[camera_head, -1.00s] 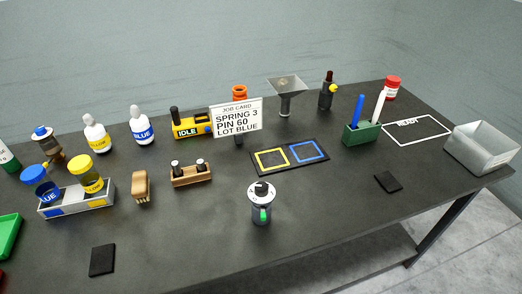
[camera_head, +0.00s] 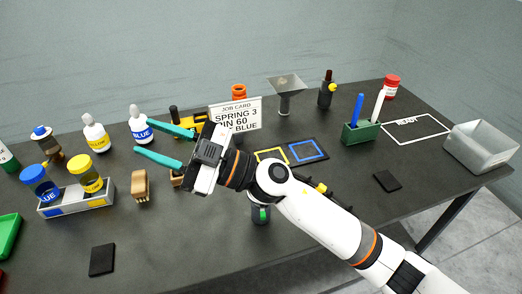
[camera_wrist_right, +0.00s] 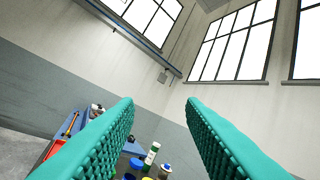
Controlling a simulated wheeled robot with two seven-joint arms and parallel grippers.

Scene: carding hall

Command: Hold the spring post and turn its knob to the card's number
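The spring post (camera_head: 261,215) stands on the table at front centre. My right forearm now covers its knob and upper part in the head view; a green mark on its side still shows. The job card (camera_head: 241,112) behind reads SPRING 3, PIN 60, LOT BLUE, with its lower left partly covered by my gripper. My right gripper (camera_head: 154,143) has its two teal fingers spread apart, empty, pointing left above the table, left of the post. In the right wrist view its fingers (camera_wrist_right: 160,125) are also wide apart with nothing between them. My left gripper is not in view.
A wooden brush (camera_head: 140,186) and a tray (camera_head: 75,205) with blue and yellow jars stand at left. White bottles (camera_head: 139,128) stand behind. A green holder (camera_head: 361,132) and a grey bin (camera_head: 482,148) are at right. A black pad (camera_head: 102,260) lies at front left.

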